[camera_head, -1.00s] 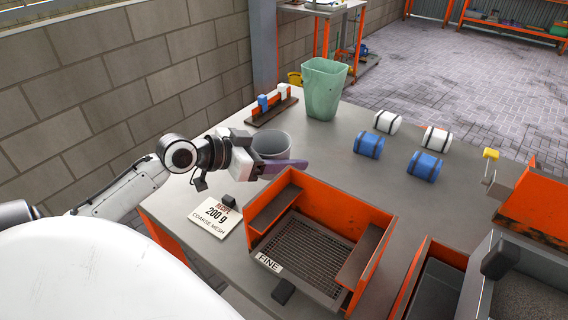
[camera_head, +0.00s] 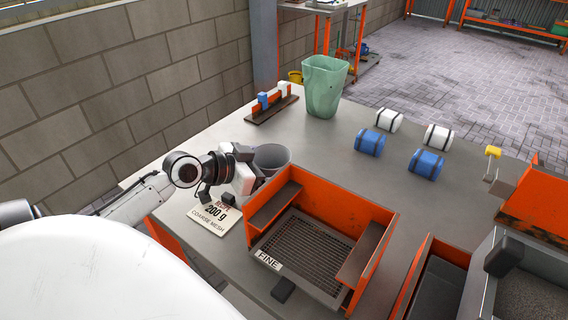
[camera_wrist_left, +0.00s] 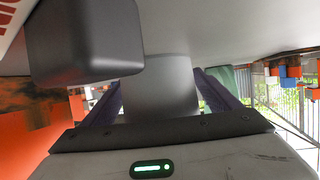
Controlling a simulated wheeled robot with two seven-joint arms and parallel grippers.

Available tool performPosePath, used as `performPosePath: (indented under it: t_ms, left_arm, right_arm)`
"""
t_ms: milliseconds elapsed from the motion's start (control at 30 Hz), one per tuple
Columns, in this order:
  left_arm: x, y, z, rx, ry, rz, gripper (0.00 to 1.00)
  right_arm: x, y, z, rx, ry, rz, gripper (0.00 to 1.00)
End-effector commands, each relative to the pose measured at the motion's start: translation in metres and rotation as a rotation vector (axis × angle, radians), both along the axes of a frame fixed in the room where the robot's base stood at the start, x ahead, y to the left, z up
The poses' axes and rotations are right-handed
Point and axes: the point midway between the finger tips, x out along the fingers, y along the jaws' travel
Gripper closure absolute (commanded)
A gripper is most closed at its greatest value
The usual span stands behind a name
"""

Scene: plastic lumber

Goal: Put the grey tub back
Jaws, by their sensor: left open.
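The grey tub (camera_head: 272,155) stands upright on the table, just behind the orange tray with the FINE label. Its lower part is hidden by my gripper and the tray's wall. My left gripper (camera_wrist_left: 160,82) is low at the tub's near left side, open, with its purple fingers apart. In the left wrist view the tub (camera_wrist_left: 158,88) shows between the two fingers, with a gap visible on the right side. In the head view the fingers are hidden behind the tray wall. My right gripper is not in view.
The orange FINE tray (camera_head: 345,208) is close on the right. A recipe card (camera_head: 213,216) reading 200 g, coarse mesh, lies in front. A green bin (camera_head: 324,88), a small rack (camera_head: 271,108) and blue and white rolls stand behind.

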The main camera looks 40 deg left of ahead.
Motion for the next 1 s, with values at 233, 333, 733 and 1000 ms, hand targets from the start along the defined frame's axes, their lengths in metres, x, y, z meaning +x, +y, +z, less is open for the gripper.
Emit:
performPosePath:
  t_ms: [233,333,733,1000]
  left_arm:
    - [-0.006,0.002,0.004,0.001,0.003,0.001,0.17]
    - [-0.018,0.005,0.008,0.001,0.003,0.001,0.17]
    - [-0.084,0.024,0.038,0.0,0.003,0.001,0.17]
    - [-0.105,0.031,0.049,0.0,0.001,-0.001,0.17]
  right_arm:
    - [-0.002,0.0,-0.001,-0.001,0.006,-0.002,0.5]
    - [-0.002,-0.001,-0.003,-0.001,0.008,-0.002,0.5]
    - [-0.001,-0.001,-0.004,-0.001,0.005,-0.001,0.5]
    - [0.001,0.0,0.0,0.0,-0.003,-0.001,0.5]
